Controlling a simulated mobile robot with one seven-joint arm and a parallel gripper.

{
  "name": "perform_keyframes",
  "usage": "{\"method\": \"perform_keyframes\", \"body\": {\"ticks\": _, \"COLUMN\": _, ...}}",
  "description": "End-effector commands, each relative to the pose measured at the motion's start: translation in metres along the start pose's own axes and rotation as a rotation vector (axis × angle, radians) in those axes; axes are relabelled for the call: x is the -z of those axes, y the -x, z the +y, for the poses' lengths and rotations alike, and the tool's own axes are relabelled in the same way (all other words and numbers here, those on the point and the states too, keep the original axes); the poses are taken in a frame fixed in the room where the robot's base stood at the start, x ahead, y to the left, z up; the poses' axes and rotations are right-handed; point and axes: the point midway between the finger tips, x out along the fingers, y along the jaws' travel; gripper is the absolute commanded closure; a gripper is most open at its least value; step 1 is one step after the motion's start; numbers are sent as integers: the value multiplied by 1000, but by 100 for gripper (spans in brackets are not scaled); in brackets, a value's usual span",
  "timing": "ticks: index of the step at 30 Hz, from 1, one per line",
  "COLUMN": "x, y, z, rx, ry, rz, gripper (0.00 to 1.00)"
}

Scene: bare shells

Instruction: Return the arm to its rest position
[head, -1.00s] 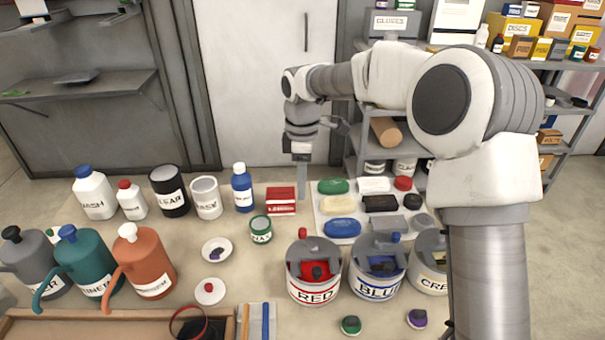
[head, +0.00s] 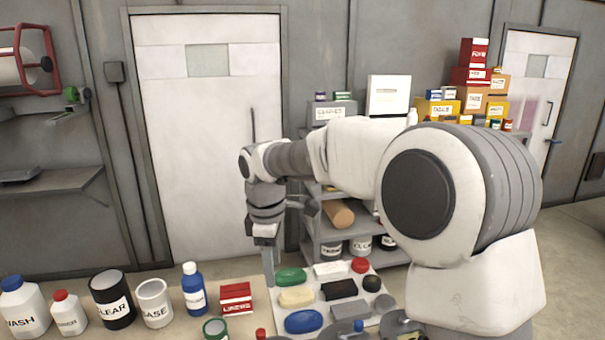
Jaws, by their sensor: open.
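My gripper (head: 268,268) hangs pointing down at the end of my arm, in the middle of the head view. Its finger shows in front of the shelf unit and beside the far left corner of the white tray, above or behind the table; the exact height is hard to tell. The jaws look empty and open, seen nearly edge-on. My arm reaches from the lower right across to the left, bent down at the wrist. Nothing is held.
Pots stand at the bottom edge. Behind are a loaded shelf unit (head: 318,228) and a closed door (head: 210,160).

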Motion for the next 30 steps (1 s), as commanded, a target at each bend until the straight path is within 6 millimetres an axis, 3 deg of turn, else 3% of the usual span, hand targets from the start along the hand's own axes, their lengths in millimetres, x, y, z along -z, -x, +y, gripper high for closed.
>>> {"method": "perform_keyframes", "body": {"ticks": 6, "x": -52, "y": 40, "z": -27, "rx": -82, "ry": -240, "rz": -8, "gripper": 39}}
{"method": "perform_keyframes", "body": {"ticks": 15, "x": -119, "y": 75, "z": -76, "rx": -178, "ry": -590, "rz": 27, "gripper": 39}}
{"method": "perform_keyframes", "body": {"ticks": 23, "x": -169, "y": 88, "z": -127, "rx": -244, "ry": -905, "rz": 103, "gripper": 39}}
{"method": "perform_keyframes", "body": {"ticks": 30, "x": -205, "y": 85, "z": -178, "rx": -282, "ry": -1195, "rz": 211, "gripper": 39}}
